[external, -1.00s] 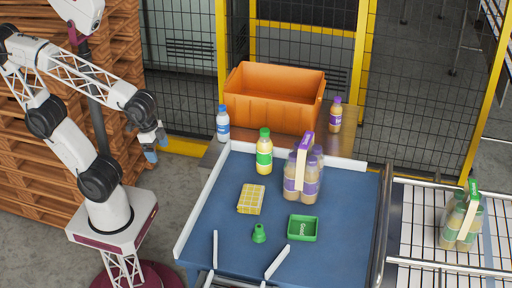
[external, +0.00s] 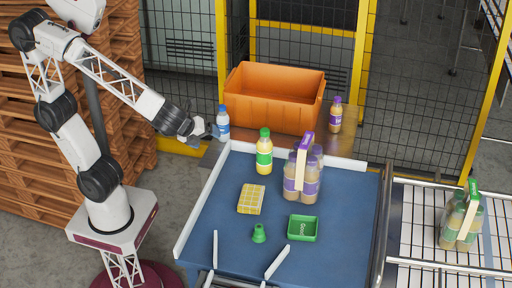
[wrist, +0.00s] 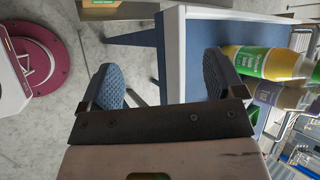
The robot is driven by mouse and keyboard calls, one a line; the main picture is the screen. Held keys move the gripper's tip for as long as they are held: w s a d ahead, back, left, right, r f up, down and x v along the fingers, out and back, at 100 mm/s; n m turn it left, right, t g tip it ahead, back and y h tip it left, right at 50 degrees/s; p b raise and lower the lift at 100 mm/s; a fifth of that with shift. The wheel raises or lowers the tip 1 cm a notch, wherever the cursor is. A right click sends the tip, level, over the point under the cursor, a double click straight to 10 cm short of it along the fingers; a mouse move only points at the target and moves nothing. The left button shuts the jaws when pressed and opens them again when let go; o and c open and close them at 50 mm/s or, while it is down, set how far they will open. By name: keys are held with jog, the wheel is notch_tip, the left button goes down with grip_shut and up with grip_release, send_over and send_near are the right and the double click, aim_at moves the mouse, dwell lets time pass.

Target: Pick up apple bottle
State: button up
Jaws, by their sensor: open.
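The bottle that looks like the apple bottle (external: 264,152) has yellow contents, a green label and a green cap. It stands upright at the back of the blue table. In the wrist view a yellow bottle with a green label (wrist: 262,63) shows at the right, outside the jaws. My gripper (external: 207,132) is at the table's back left corner, left of the yellow bottle and apart from it. In the wrist view my gripper (wrist: 162,82) has its two blue pads wide apart with nothing between them. The label text is too small to read in the external view.
A blue-labelled bottle (external: 223,124) stands close beside my gripper. An orange crate (external: 270,112) is behind the table. A pack of purple-capped bottles (external: 311,178) stands right of the yellow bottle.

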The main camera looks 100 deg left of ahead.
jog(key=w+d+r+m+t+y, duration=0.1)
jog(key=w+d+r+m+t, duration=0.1)
jog(key=w+m, duration=0.45)
jog(key=m+t, duration=0.4)
jog(key=m, duration=0.4)
send_near(265, 148)
jog(key=a+f, duration=0.1)
jog(key=w+a+f, duration=0.1)
jog(key=a, duration=0.1)
jog(key=shift+w+a+f, duration=0.2)
jog(key=shift+f, duration=0.1)
jog(key=shift+x, duration=1.35)
jog(key=shift+s+a, duration=0.1)
jog(key=shift+x, duration=2.6)
jog(key=shift+s+a+f, duration=0.1)
jog(key=shift+f, duration=0.05)
jog(key=shift+c, duration=0.5)
jog(key=c, duration=1.1)
